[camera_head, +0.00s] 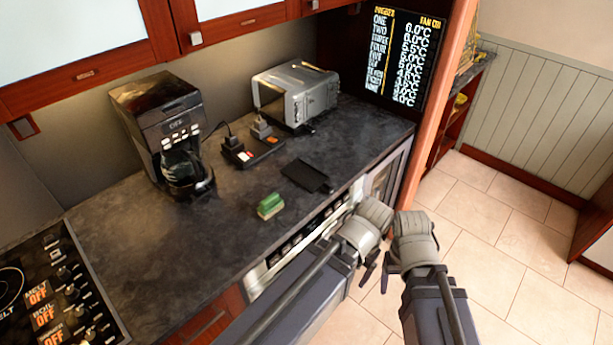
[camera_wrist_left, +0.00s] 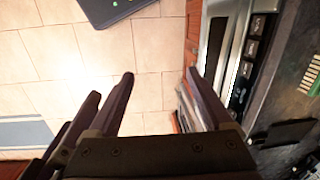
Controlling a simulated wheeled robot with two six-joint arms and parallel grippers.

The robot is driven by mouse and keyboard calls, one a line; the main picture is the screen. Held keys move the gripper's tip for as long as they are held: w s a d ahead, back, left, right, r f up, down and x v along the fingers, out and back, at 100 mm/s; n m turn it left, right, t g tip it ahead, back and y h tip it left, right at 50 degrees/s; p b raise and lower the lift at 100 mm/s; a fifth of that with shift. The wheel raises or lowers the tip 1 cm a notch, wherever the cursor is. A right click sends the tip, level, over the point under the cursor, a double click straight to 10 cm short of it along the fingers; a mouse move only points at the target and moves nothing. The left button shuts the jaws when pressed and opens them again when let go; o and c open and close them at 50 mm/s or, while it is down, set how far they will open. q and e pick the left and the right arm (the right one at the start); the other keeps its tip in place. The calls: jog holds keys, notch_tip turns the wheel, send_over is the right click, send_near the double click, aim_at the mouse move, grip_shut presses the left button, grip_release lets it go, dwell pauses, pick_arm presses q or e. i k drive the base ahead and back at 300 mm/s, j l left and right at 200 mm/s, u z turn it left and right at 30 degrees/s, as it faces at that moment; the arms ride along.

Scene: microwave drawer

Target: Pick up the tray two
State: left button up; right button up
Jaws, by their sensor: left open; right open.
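A thin black flat piece (camera_head: 306,176), tray-like with a short tab, lies on the dark counter; I cannot tell whether it is tray two. A dark flat piece also shows at the lower right in the left wrist view (camera_wrist_left: 287,134). My left gripper (camera_wrist_left: 164,88) is open and empty over the floor, just off the counter's front edge.
A green sponge-like block (camera_head: 270,205) lies near the counter's front edge. A steel-fronted appliance (camera_head: 300,243) is below the edge. The tiled floor (camera_head: 490,220) at right is clear.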

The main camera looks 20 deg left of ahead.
aim_at(310, 179)
jog(key=i+l+u, duration=0.25)
jog(key=i, duration=0.15)
jog(key=i+l+u, duration=0.25)
jog(key=i+l, duration=0.05)
jog(key=i, duration=0.05)
